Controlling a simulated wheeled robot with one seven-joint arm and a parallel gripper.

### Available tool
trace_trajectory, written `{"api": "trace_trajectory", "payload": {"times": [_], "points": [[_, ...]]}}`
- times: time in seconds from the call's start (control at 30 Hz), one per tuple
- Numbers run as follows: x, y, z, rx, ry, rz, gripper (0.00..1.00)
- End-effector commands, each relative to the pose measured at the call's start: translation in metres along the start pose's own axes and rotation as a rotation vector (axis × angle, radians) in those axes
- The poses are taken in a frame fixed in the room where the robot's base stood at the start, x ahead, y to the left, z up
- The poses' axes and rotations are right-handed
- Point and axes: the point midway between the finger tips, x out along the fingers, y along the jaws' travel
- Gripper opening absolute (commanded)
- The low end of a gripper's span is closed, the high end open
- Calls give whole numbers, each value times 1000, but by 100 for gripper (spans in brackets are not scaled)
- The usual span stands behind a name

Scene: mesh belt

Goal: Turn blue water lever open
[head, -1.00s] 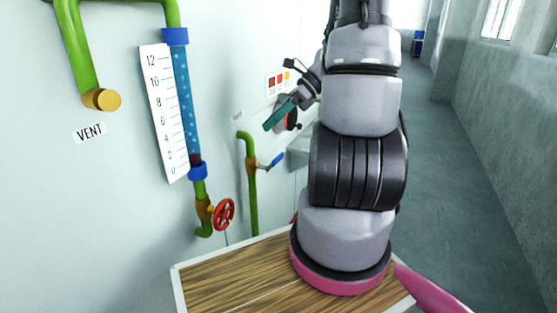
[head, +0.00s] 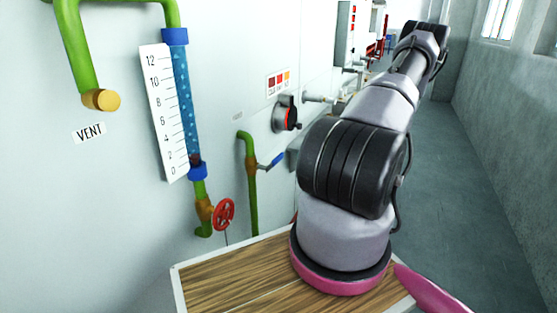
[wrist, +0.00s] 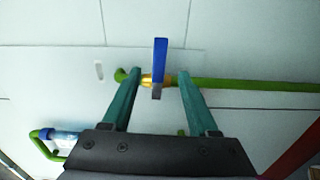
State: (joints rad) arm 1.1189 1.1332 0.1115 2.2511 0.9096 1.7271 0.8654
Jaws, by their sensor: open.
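The blue water lever (head: 271,162) sits on a brass valve (head: 251,166) on a vertical green pipe in the head view. It sticks out to the right, across the pipe. In the wrist view the blue lever (wrist: 160,55) stands upright in the picture, crossing the green pipe (wrist: 255,86) at the brass valve (wrist: 147,80). My gripper (wrist: 160,73) is open, with two teal fingers. The lever shows in the gap between the fingertips, touching neither in the picture. How far it is from them in depth I cannot tell. In the head view my gripper does not show.
Left of the lever are a red handwheel (head: 223,214) and a blue gauge tube (head: 185,105) with a scale. A red-and-black round switch (head: 286,114) is on the wall to the right. A wooden top (head: 225,278) lies below. The corridor floor (head: 470,190) is clear.

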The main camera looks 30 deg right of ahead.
Motion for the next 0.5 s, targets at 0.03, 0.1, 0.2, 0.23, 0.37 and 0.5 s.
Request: {"api": "trace_trajectory", "payload": {"times": [0.03,0.1,0.2,0.23,0.37,0.5], "points": [[9,0,-1,-1,5,1,60],[22,1,-2,-1,6,1,60],[42,1,-2,-2,8,0,60],[48,0,-2,-2,7,0,60],[70,0,-2,-3,7,-1,60],[88,1,-2,-4,6,0,60]]}}
